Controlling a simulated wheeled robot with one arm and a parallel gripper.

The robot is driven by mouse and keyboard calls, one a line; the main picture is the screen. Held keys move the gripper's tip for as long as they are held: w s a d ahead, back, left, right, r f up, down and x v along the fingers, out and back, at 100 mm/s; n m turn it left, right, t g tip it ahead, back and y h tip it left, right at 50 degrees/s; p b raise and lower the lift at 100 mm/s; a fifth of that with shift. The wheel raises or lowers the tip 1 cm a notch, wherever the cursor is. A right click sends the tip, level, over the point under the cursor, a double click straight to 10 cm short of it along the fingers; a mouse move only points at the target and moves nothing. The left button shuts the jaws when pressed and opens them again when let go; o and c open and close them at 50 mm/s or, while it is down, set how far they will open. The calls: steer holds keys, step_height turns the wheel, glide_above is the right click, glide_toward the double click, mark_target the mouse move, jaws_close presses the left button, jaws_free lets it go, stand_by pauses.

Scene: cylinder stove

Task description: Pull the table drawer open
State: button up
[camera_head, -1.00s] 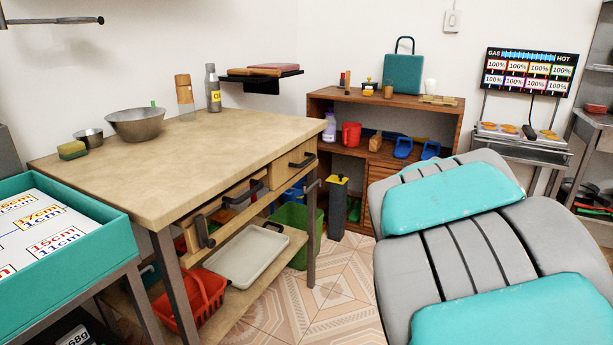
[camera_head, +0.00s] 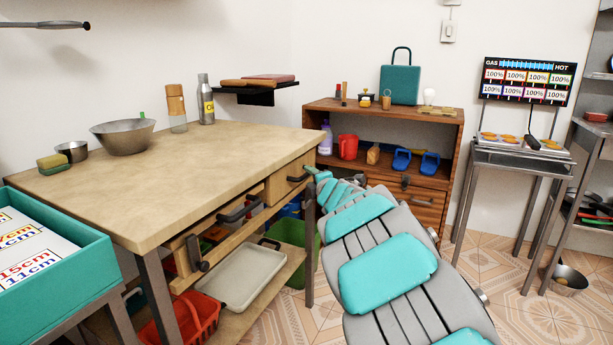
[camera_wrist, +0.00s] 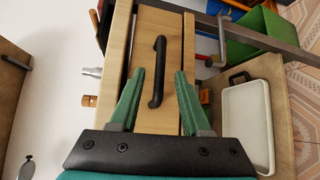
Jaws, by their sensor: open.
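The wooden table (camera_head: 200,165) stands at left centre, its drawer fronts facing my arm. The right-hand drawer (camera_head: 284,184) has a black bar handle (camera_head: 300,177) and looks shut. In the wrist view a wooden drawer front (camera_wrist: 145,30) fills the middle, with its black handle (camera_wrist: 158,85) running lengthwise between my fingers. My gripper (camera_wrist: 159,74) is open, with one green finger on each side of the handle in the picture. I cannot tell whether the fingers touch it. In the head view my gripper (camera_head: 318,174) is small, beside the right-hand drawer, partly hidden by my arm.
A white tray (camera_head: 240,275), a red basket (camera_head: 185,322) and a green bin (camera_head: 293,238) sit under the table. A metal bowl (camera_head: 123,137) and bottles stand on top. A brown shelf unit (camera_head: 385,118) stands behind my arm. Open floor lies at right.

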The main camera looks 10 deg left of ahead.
mark_target(307, 175)
steer(key=shift+x, duration=2.25)
steer(key=shift+d, duration=0.1)
steer(key=shift+c, duration=0.3)
jaws_close()
